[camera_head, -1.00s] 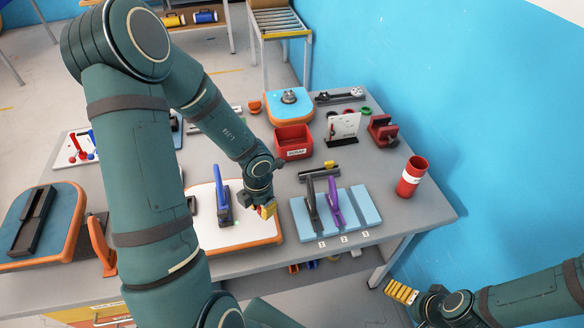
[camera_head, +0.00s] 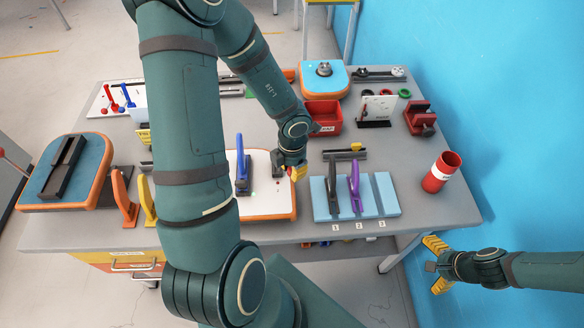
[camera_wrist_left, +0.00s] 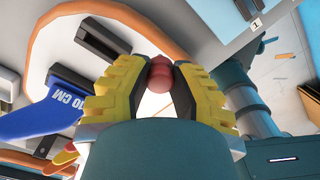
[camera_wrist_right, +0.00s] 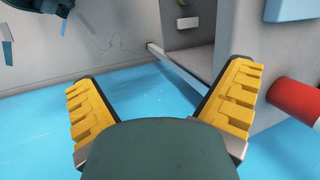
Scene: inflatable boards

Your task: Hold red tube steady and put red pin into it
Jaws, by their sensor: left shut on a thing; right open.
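My left gripper (camera_head: 295,172) is over the right part of a white board with an orange rim (camera_head: 268,216). In the left wrist view its yellow fingers are closed on a small rounded red piece (camera_wrist_left: 160,76). The fingers hide most of it, so I cannot tell whether it is the pin or a tube. A wide red cylinder with a white band (camera_head: 440,172) stands at the table's right end and partly shows in the right wrist view (camera_wrist_right: 296,98). My right gripper (camera_head: 433,264) is open and empty, off the table's front right corner.
A blue clamp (camera_head: 242,165) stands on the white board. A light blue slotted block (camera_head: 389,195) with black and purple clamps is right of it. The blue wall (camera_head: 510,130) bounds the right.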

